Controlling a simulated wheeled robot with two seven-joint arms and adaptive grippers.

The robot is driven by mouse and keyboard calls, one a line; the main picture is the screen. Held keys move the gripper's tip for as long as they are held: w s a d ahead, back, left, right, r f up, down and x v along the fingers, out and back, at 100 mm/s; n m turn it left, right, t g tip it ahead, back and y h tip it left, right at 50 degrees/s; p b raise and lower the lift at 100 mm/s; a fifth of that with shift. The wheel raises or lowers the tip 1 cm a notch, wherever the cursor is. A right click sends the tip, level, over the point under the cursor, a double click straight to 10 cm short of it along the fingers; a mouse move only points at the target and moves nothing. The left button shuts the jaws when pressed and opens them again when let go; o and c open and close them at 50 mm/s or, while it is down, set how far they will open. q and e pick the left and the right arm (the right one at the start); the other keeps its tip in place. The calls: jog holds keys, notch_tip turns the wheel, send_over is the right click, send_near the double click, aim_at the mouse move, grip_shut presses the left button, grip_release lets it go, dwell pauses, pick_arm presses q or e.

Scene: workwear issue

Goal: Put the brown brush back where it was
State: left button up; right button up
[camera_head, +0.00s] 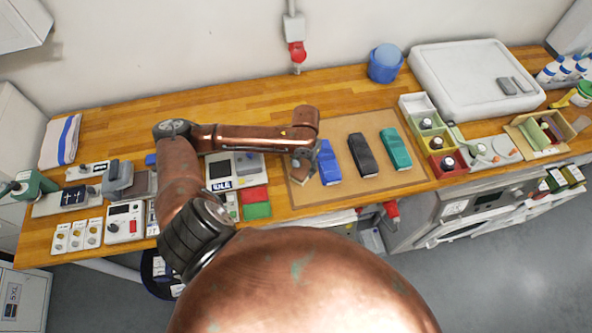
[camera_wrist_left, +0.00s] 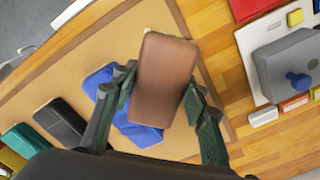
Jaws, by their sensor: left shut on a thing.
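My left gripper (camera_head: 300,160) is over the left end of the tan mat (camera_head: 408,167). In the left wrist view its two fingers (camera_wrist_left: 158,100) are shut on the brown brush (camera_wrist_left: 163,80), one on each side. In the head view the brush is mostly hidden under the gripper. I cannot tell whether it touches the mat. On the mat, to the right of the gripper, lie a blue brush (camera_head: 328,163), a black brush (camera_head: 362,155) and a teal brush (camera_head: 395,149) in a row. The blue brush (camera_wrist_left: 100,80) is partly behind the held brush in the wrist view. My right gripper is not in view.
To the right stand small coloured bins (camera_head: 437,142). Behind are a blue tub (camera_head: 385,63) and a large white case (camera_head: 475,75). The mat's front strip is bare.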

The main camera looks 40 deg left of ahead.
pick_arm(q)
jog(key=a+f, duration=0.2)
jog(key=f, duration=0.1)
jog(key=a+f, duration=0.1)
jog(key=shift+w+a+f, duration=0.15)
jog(key=shift+w+f, duration=0.1)
jog(key=shift+w+a+f+p, duration=0.1)
jog(key=shift+a+f+p, duration=0.1)
jog(key=shift+f, duration=0.75)
jog(key=shift+a+f+p, duration=0.15)
jog(key=shift+f+p, duration=0.05)
jog(key=shift+f, duration=0.7)
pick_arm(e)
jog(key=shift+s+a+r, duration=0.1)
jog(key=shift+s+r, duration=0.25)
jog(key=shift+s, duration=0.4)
pick_arm(q)
jog(key=shift+f, duration=0.15)
jog(key=o, duration=1.3)
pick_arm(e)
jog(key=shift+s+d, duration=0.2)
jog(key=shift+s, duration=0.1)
pick_arm(q)
notch_tip(320, 180, up, 12)
jog(key=shift+d+r+b, duration=0.1)
jog(key=shift+r+b, duration=0.1)
jog(key=shift+b, duration=0.15)
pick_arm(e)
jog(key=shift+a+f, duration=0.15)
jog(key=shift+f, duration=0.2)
